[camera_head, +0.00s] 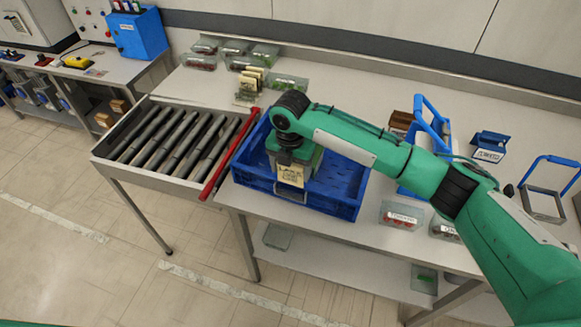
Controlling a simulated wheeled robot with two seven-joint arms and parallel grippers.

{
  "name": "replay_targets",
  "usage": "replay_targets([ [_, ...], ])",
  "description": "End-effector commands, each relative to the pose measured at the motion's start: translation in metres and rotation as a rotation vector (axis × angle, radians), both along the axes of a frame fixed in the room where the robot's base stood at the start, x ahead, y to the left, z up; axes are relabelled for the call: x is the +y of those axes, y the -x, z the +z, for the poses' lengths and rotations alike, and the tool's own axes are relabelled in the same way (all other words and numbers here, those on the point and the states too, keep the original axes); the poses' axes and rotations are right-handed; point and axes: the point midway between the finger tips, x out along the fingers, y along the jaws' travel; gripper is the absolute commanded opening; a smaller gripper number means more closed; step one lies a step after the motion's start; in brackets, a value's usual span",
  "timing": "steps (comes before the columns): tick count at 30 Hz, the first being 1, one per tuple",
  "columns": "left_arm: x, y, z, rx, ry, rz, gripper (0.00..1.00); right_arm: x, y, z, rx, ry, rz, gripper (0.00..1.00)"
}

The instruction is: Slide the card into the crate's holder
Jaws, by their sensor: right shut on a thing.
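The blue crate (340,206) stands on the table at the right end of the roller conveyor. My right arm reaches in from the right, and my right gripper (290,166) points down at the crate's near wall. It is shut on a cream card (290,178) with dark print, held upright facing me. A thin metal holder (290,196) shows on the near wall just below the card. The card's lower edge is at or close to the holder; I cannot tell whether it is inside. The gripper's fingers are mostly hidden. My left gripper is not in view.
A red bar (229,157) lies between the rollers (172,140) and the crate. Several clear bins and a cream card rack (247,88) stand behind. A blue-handled tote (432,125), a label box (490,147) and clear tubs (401,215) stand to the right.

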Motion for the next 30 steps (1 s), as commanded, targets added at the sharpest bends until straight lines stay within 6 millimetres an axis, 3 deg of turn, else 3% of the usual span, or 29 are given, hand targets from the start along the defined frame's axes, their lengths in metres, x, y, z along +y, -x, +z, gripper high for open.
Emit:
replay_targets([
  [11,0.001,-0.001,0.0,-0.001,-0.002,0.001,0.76,0.0,0.0,-0.001,0.0,0.0,0.0,0.51],
  [30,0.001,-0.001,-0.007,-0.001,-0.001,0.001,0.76,0.0,0.0,-0.019,0.0,0.0,0.0,0.51],
])
